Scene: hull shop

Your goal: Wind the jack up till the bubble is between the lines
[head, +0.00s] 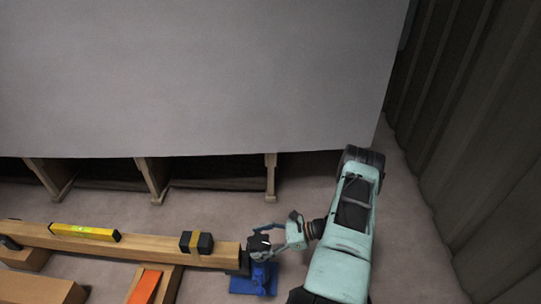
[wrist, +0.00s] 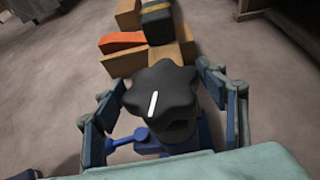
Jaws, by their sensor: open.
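The blue jack (head: 256,280) stands on the floor under the right end of a long timber beam (head: 140,243). Its black lobed knob (wrist: 160,92) has a white line on top and fills the middle of the wrist view. My gripper (head: 272,242) is open, with one finger on each side of the knob; the wrist view shows both fingers (wrist: 162,103) apart from it or nearly so. Contact is hard to tell. A yellow spirit level (head: 85,232) lies on the beam toward its left end. Its bubble is too small to read.
A black block with a yellow strap (head: 196,242) sits on the beam near the jack. An orange wedge (head: 145,287) lies on timber below the beam. A large grey panel (head: 200,80) on wooden props stands behind; a dark ribbed wall (head: 460,130) is at right.

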